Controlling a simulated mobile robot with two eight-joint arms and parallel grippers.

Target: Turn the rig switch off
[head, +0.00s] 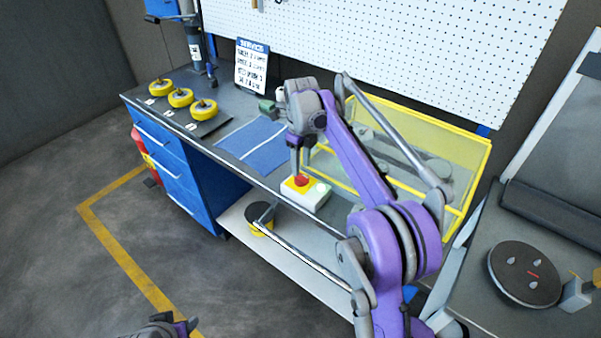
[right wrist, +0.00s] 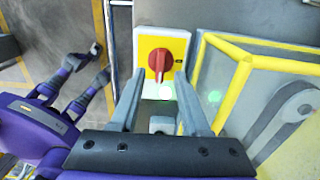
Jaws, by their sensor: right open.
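The rig switch is a white box with a yellow plate and a red rotary knob (head: 301,181) at the bench's front edge, left of the yellow-framed guard. In the right wrist view the knob (right wrist: 160,62) has its grip bar running up and down the picture. A green glow shows on the box below it. My right gripper (head: 301,170) points down at the knob. In the right wrist view its open fingers (right wrist: 158,78) stand either side of the knob's lower part; contact cannot be told. Part of my left arm's end (head: 168,328) shows at the bottom edge; its jaws are unclear.
The yellow-framed clear guard (head: 468,148) stands close right of the switch. A blue mat (head: 252,146) and a tray with yellow-rimmed coils (head: 180,98) lie to the left. A service sign (head: 251,66) stands behind. A round dark plate (head: 524,273) is on the right bench.

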